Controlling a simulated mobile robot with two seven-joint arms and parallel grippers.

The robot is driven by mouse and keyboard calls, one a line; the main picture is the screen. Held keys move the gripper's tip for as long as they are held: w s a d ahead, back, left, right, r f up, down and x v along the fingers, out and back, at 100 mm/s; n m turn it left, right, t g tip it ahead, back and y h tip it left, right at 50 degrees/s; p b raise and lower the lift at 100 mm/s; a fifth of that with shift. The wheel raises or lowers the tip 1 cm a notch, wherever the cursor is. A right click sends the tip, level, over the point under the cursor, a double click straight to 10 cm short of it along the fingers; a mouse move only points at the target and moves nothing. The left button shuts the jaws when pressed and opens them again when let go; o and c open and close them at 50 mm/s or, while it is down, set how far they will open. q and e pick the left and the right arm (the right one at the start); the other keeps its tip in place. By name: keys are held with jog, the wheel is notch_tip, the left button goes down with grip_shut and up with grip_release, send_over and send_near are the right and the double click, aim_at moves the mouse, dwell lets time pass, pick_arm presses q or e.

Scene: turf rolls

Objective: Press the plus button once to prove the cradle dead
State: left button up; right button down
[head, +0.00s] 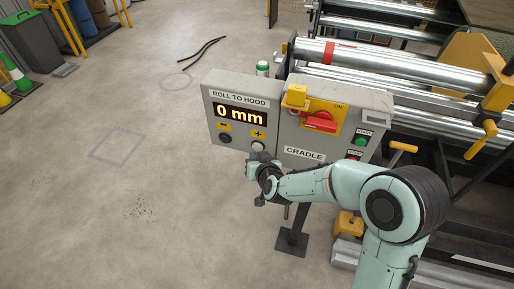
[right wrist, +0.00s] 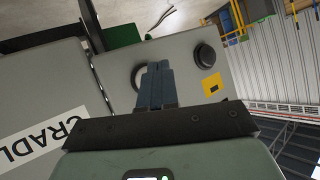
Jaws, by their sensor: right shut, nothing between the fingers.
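The grey control box (head: 208,105) reads "ROLL TO HOOD" and its display (head: 241,113) shows "0 mm". The plus button (head: 257,146) sits under a yellow plus label (head: 258,133). The black minus button (head: 224,138) is to its left; it also shows in the right wrist view (right wrist: 205,55). My right gripper (head: 259,158) is at the plus button, its fingers shut and empty. In the right wrist view the blue fingertips (right wrist: 158,68) cover part of the plus button's round rim (right wrist: 137,76). I cannot tell whether they touch it. My left gripper is out of view.
The adjoining cradle box (head: 340,100) carries a red rotary switch (head: 320,122) on a yellow plate, a green start button (head: 360,142) and a partly hidden stop button. Steel rollers (head: 390,65) lie behind at right. Open concrete floor (head: 110,110) is at left.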

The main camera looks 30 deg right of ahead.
jog(key=s+a+p, duration=0.1)
jog(key=s+a, duration=0.2)
jog(key=shift+a, duration=0.35)
dwell(0.7)
jog(key=s+a+f+n+g+y+p, duration=0.1)
jog(key=s+a+f+g+y+p, duration=0.2)
jog(key=s+f, duration=0.5)
jog(key=s+a+f+g+y+p, duration=0.1)
jog(key=s+a+f+g+p, duration=0.3)
jog(key=f, duration=0.8)
jog(key=s+a+f+g+y, duration=0.1)
jog(key=s+a+f+g, duration=0.1)
jog(key=s, duration=0.6)
jog(key=s+a+f+g+y+p, duration=0.1)
jog(key=s+a+f+g, duration=0.2)
jog(key=s, duration=0.5)
jog(key=shift+s+a+f+g+p, duration=0.15)
jog(key=shift+s+g+p, duration=0.2)
jog(key=shift+g, duration=0.25)
jog(key=shift+s, duration=0.1)
